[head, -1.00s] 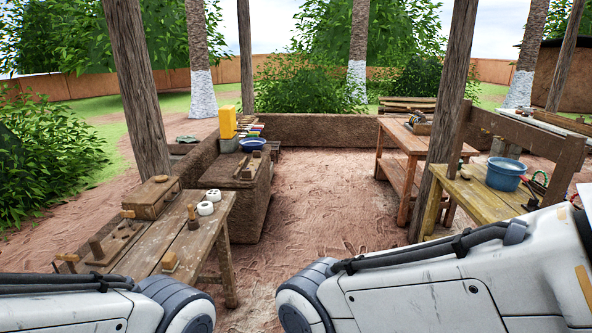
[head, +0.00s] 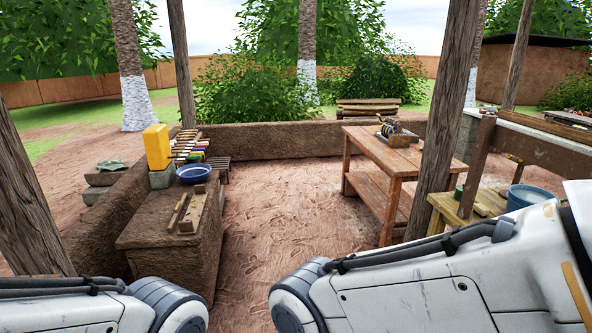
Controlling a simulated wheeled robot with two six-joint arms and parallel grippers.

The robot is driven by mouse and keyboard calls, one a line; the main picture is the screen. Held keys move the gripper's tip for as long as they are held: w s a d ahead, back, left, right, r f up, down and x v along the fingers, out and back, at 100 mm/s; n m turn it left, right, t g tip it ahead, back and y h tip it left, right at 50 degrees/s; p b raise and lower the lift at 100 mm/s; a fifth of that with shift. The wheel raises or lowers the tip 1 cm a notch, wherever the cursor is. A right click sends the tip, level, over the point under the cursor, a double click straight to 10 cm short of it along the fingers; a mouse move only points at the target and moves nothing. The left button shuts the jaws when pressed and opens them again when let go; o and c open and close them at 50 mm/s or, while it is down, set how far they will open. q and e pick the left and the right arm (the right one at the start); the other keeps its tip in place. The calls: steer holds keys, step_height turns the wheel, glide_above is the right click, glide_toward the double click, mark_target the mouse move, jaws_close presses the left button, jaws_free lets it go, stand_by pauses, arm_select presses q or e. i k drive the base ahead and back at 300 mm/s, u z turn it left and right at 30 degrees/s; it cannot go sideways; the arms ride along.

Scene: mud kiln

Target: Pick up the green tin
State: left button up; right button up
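A small green object (head: 459,190), possibly the green tin, stands on the yellowish table (head: 447,204) at the right, just beside the wooden post. It is small and partly hidden, so I cannot be sure what it is. My two white arms show along the bottom edge, but neither gripper is in view.
A blue bucket (head: 524,196) stands on the same table. A wooden post (head: 443,130) rises at that table's left end. A wooden table (head: 385,152) with a tool on it stands farther back. A mud bench (head: 170,235) is at left. The dirt floor between is clear.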

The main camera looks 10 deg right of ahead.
mark_target(458, 195)
steer(key=z, duration=0.35)
steer(key=i, duration=1.9)
steer(key=z, duration=0.75)
steer(key=i, duration=2)
steer(key=z, duration=0.35)
